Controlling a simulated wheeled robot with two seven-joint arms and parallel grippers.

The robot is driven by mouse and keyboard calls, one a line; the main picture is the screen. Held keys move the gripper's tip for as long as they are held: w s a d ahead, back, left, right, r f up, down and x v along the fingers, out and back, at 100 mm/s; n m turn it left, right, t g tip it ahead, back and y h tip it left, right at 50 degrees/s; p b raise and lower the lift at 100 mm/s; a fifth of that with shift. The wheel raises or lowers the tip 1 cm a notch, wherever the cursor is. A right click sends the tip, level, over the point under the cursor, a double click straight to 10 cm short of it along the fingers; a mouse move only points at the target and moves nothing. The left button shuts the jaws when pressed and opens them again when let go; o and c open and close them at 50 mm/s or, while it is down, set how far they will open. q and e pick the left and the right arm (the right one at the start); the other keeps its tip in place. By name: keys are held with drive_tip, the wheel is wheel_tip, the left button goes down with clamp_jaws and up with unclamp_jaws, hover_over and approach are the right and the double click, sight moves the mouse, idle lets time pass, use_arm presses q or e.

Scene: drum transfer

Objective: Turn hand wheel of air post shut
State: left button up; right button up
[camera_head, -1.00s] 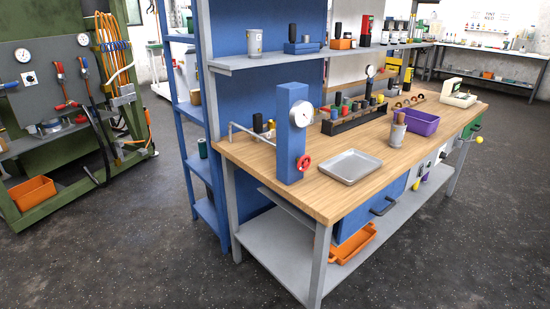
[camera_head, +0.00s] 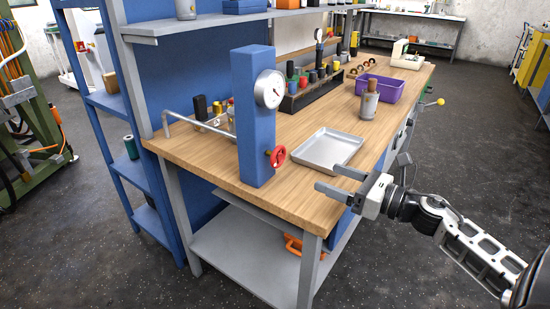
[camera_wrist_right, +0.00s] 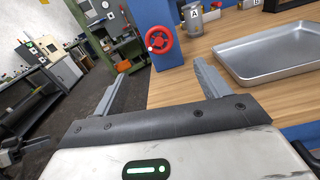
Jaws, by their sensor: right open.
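The blue air post (camera_head: 255,120) stands upright near the front left corner of the wooden bench, with a round white gauge (camera_head: 269,89) near its top. Its red hand wheel (camera_head: 277,156) sits low on the post's right side. The wheel also shows in the right wrist view (camera_wrist_right: 160,39), ahead of the fingers. My right gripper (camera_head: 330,179) is open and empty by the bench's front edge, to the right of and apart from the wheel. In the right wrist view its two fingers (camera_wrist_right: 160,82) are spread. My left gripper is not in view.
A silver tray (camera_head: 332,149) lies on the bench right of the post, close behind my right gripper. A purple bin (camera_head: 380,88), a cup (camera_head: 369,104) and a dark rack (camera_head: 311,93) stand farther back. A bent grey pipe (camera_head: 197,128) runs left of the post.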

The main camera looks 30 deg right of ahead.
sight(281, 159)
drive_tip(key=p+x, duration=0.1)
drive_tip(key=x, duration=1.3)
drive_tip(key=shift+w+a+p, duration=0.15)
drive_tip(key=shift+w+p, duration=0.05)
drive_tip(key=shift+p, duration=0.1)
drive_tip(key=c, duration=1)
